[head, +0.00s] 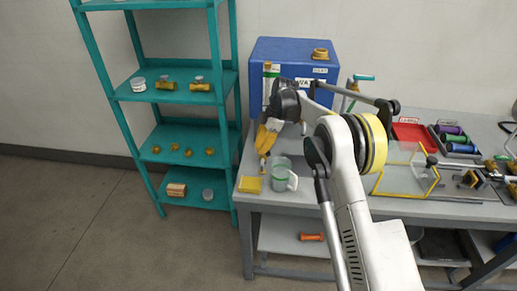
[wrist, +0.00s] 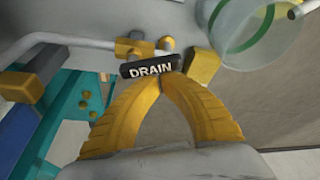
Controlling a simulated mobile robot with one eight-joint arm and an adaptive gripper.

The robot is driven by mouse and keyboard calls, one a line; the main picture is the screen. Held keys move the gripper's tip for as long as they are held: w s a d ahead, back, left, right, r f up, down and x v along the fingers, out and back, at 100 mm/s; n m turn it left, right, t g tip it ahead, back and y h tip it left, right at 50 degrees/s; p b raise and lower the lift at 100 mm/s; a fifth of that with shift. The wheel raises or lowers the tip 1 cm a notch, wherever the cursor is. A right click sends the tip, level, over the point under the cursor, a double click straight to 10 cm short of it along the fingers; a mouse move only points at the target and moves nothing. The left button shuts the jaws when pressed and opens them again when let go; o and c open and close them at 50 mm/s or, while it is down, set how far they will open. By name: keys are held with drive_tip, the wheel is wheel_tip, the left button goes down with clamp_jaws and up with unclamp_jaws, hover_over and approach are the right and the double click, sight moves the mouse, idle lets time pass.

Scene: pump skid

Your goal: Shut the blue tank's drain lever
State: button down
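The blue tank (head: 290,60) stands at the back left of the grey bench; part of its blue side also shows in the wrist view (wrist: 25,125). A black tag marked DRAIN (wrist: 150,66) lies right at my fingertips, with brass valve parts (wrist: 130,46) just beyond it. My gripper (head: 263,156) points down in front of the tank's lower left. Its yellow fingers meet at their tips (wrist: 173,78) in the wrist view, so it looks shut. I cannot make out a lever apart from the tag, nor whether the tips touch the tag.
A clear jug (head: 281,174) stands on the bench close to my gripper, beside a yellow block (head: 250,184). A teal shelf (head: 150,98) with brass fittings stands left. A yellow-edged clear panel (head: 405,180) and a red tray (head: 410,132) lie right. Floor at left is clear.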

drive_tip(key=shift+s+d, duration=0.1)
drive_tip(key=shift+d, duration=0.85)
drive_tip(key=shift+a, duration=0.1)
